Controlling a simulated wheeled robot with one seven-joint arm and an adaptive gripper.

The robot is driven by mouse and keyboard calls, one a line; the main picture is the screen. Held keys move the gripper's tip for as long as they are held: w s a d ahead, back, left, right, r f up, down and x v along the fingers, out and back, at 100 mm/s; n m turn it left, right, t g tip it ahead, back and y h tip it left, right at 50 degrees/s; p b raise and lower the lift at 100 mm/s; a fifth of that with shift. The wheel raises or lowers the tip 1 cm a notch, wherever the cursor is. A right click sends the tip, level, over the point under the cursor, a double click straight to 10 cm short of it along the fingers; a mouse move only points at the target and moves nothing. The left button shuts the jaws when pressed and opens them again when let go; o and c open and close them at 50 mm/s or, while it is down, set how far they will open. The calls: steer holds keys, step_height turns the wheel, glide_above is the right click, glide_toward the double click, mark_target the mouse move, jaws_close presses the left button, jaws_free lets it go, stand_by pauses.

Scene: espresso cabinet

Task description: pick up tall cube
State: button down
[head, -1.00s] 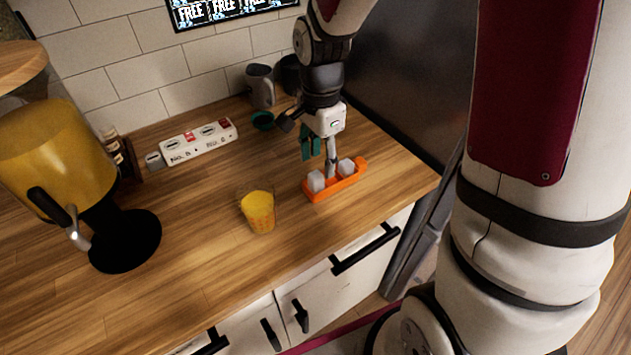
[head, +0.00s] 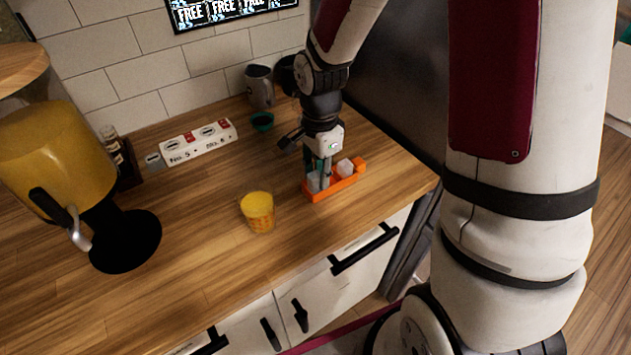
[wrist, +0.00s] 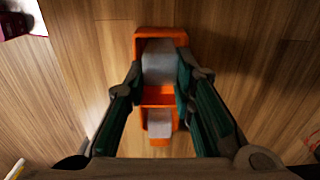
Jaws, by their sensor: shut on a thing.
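An orange tray (head: 340,187) on the wooden counter holds two pale cubes. The tall cube (wrist: 159,62) looks larger and sits at the tray's far end in the wrist view; in the head view it is the left one (head: 313,182), partly hidden by my fingers. My gripper (wrist: 160,76) points down into the tray, with its green-padded fingers shut on the two sides of the tall cube. The cube still sits in its compartment. The smaller cube (wrist: 159,124) is in the other compartment, also visible in the head view (head: 345,168).
A yellow cup (head: 258,213) stands left of the tray. A yellow drink dispenser (head: 55,150) stands far left. The counter's front edge is close to the tray.

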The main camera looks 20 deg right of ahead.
steer(key=shift+r, duration=0.9)
steer(key=shift+s+d+r, duration=0.1)
steer(key=shift+s+r, duration=0.1)
steer(key=shift+r, duration=0.3)
steer(key=shift+s+r, duration=0.15)
steer(key=shift+r, duration=0.35)
steer(key=s+d+r+p, duration=0.1)
steer(key=s+p, duration=0.6)
steer(key=s, duration=0.8)
steer(key=shift+d+r, duration=0.2)
steer(key=shift+d, duration=0.65)
